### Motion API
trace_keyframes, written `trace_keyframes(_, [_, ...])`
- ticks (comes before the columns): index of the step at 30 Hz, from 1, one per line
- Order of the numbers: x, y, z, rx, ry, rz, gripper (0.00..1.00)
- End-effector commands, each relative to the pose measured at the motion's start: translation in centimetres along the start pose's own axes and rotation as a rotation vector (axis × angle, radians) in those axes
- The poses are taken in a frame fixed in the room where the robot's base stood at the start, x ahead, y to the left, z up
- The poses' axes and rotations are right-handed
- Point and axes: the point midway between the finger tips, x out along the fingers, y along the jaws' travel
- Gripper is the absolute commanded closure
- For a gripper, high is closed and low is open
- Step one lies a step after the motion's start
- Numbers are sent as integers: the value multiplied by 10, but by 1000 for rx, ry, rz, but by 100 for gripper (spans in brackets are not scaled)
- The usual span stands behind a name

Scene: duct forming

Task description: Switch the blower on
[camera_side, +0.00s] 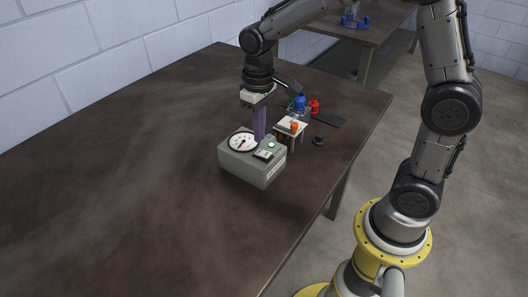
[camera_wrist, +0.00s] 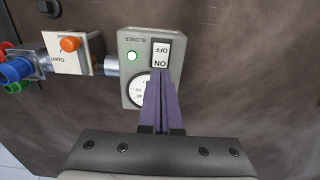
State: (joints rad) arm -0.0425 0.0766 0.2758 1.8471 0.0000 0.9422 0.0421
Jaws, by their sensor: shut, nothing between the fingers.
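The blower is a grey box (camera_side: 245,168) on the brown table in the side view, with a round white dial and red needle on top. In the wrist view the box (camera_wrist: 132,38) reads BLOWER. Its ON/OFF rocker switch (camera_wrist: 161,52) has ON toward my fingers, and it also shows in the side view (camera_side: 264,155). A round green lamp (camera_wrist: 131,56) looks bright. My gripper (camera_side: 259,138) points down over the box, purple fingers shut and empty. In the wrist view the fingertips (camera_wrist: 160,73) overlap the ON end of the rocker and hide part of the dial (camera_wrist: 138,86). I cannot tell whether they touch.
A pale damper block (camera_wrist: 72,62) with an orange knob (camera_side: 294,126) stands beside the box, joined by a metal pipe. Beyond it are blue (camera_side: 300,102) and red (camera_side: 314,106) fittings. A small black round piece (camera_side: 319,141) lies nearby. The table's left side is clear.

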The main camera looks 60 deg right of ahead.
Motion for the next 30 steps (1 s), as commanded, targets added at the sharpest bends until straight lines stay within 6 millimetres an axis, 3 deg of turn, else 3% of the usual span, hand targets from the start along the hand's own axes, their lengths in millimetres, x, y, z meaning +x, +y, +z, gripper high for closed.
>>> trace_keyframes(12, [-30, 0, 0, 0, 2, 0, 100])
trace_keyframes(25, [-36, 0, 0, 1, 7, 0, 100])
trace_keyframes(30, [-71, 3, 10, 9, 101, -4, 100])
